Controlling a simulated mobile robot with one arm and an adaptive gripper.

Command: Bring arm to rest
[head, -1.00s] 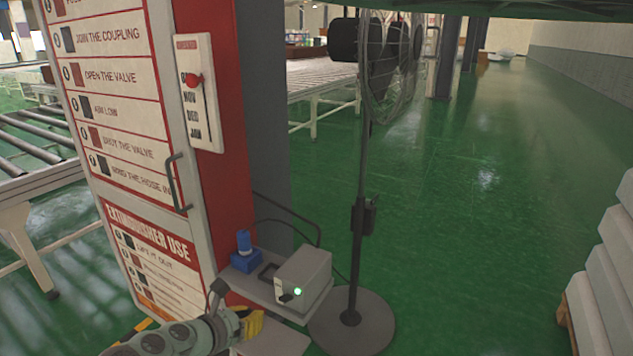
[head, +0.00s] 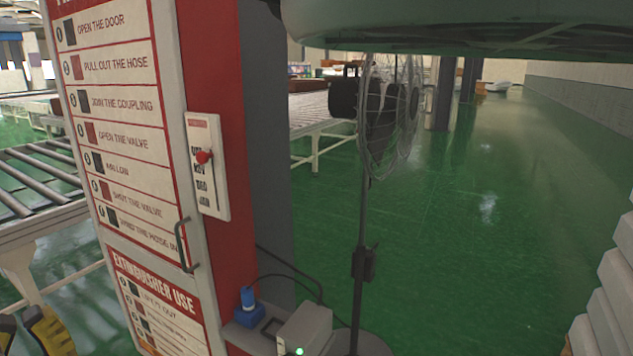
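My gripper (head: 42,332) shows at the bottom left edge of the head view, as yellow and black parts in front of the roller conveyor and left of the red and white cabinet. It is cut off by the frame, so I cannot tell how far its fingers are apart. No held object is visible in it. The rest of my arm is out of view.
The fire-hose cabinet (head: 125,130) stands close on the left. A grey box with a green light (head: 306,330) and a blue plug (head: 247,301) sit on its side shelf. A pedestal fan (head: 385,115) stands behind. Stacked pale slabs (head: 612,290) are at right. Green floor (head: 470,260) between is clear.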

